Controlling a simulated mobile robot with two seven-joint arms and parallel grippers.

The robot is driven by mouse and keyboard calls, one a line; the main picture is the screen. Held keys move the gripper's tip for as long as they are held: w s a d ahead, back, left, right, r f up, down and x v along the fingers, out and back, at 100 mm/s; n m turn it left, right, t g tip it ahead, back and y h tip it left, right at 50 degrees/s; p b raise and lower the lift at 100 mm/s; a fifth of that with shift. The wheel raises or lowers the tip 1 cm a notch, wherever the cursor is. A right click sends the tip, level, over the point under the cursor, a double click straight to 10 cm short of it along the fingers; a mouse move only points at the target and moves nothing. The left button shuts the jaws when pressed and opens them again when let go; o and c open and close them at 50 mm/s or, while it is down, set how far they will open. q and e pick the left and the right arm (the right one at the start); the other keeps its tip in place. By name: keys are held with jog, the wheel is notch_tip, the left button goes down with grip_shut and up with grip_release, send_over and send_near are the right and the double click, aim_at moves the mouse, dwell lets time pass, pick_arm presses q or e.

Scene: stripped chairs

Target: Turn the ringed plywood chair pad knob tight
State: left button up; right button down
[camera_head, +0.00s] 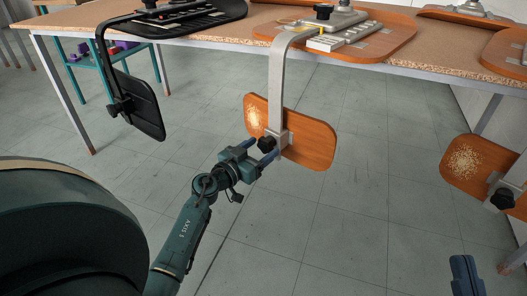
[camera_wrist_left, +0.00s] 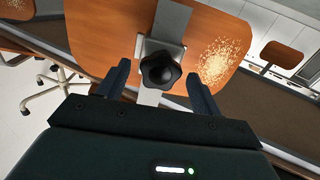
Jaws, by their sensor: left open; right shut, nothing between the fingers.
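The plywood chair pad (camera_head: 312,145) hangs from a grey metal bracket (camera_head: 276,85) at the table edge, with a pale speckled patch on its left part. Its black lobed knob (camera_head: 266,143) sits where the bracket meets the pad. My left gripper (camera_head: 257,151) is open at the knob. In the left wrist view, the knob (camera_wrist_left: 160,69) shows between the two fingers, with a gap on each side. I cannot tell how deep the fingers reach around it. My right gripper (camera_head: 466,276) is shut and empty at the lower right, away from the pad.
A black chair pad (camera_head: 140,104) hangs at the left and another plywood pad (camera_head: 468,160) with its own black knob (camera_head: 502,199) at the right. The table (camera_head: 210,45) bears upturned chair seats. A teal shelf (camera_head: 95,75) stands behind. Floor below the middle pad is clear.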

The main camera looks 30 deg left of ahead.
pick_arm(q)
jog(key=shift+w, duration=0.85)
pick_arm(e)
jog(key=shift+w+r+n+y, duration=0.15)
jog(key=shift+r+n+y, duration=0.15)
jog(key=shift+r, duration=0.2)
pick_arm(q)
jog(key=shift+c, duration=0.3)
jog(key=c, duration=0.9)
jog(key=shift+c, duration=0.2)
pick_arm(e)
jog(key=shift+r, duration=0.1)
